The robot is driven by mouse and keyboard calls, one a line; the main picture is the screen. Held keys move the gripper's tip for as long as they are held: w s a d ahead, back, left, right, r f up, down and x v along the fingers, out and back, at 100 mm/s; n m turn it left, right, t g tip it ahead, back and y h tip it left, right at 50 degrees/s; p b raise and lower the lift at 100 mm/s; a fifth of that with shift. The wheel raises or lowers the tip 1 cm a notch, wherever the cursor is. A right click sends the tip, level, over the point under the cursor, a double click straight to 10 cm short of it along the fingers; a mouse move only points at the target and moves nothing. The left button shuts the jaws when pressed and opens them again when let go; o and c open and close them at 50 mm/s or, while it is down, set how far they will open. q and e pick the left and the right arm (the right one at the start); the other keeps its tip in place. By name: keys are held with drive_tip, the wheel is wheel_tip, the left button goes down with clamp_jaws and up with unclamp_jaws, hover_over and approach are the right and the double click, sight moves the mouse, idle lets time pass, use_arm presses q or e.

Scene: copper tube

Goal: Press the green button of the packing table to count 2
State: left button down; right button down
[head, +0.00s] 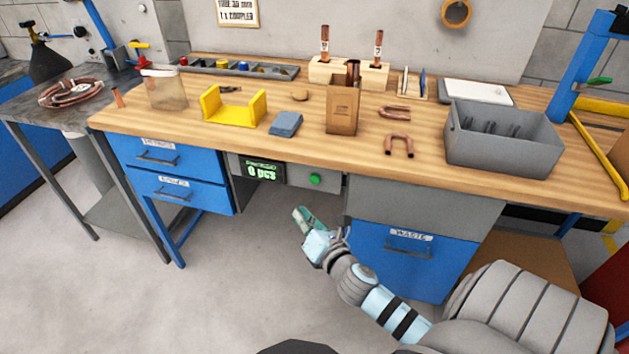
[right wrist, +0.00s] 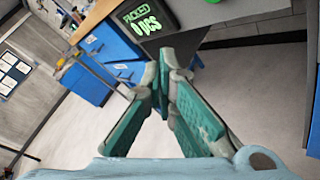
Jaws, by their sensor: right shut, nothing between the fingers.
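The green button (head: 315,180) sits on a grey panel on the front of the packing table (head: 230,142), under the wooden top. Left of it, a dark display (head: 262,170) reads "0 pcs" in green. The display also shows in the right wrist view (right wrist: 143,17), reading "PACKED 0 pcs". My right gripper (head: 299,212) is below and slightly left of the button, apart from it. Its teal fingers meet at the tips in the right wrist view (right wrist: 164,56), with nothing between them. My left gripper is not in view.
Blue drawers (head: 175,172) stand left of the panel and a blue "WASTE" drawer (head: 410,260) stands right. A grey bin (head: 505,138), a cardboard box (head: 342,108) and copper bends (head: 399,145) are on the tabletop. The space under the panel is open.

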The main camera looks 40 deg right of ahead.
sight(315, 179)
drive_tip(key=w+d+b, duration=0.1)
drive_tip(key=w+d, duration=0.3)
drive_tip(key=d, duration=0.2)
drive_tip(key=shift+w+d, duration=0.3)
idle(1.2)
drive_tip(key=shift+w+d, duration=0.25)
drive_tip(key=shift+d, duration=0.1)
drive_tip(key=shift+w+d, duration=0.3)
drive_tip(key=shift+d, duration=0.15)
idle(0.7)
drive_tip(key=shift+s+a, duration=0.1)
drive_tip(key=shift+s+a+p, duration=0.4)
drive_tip(key=shift+s+a, duration=0.05)
drive_tip(key=shift+a, duration=0.25)
drive_tip(key=shift+a, duration=0.1)
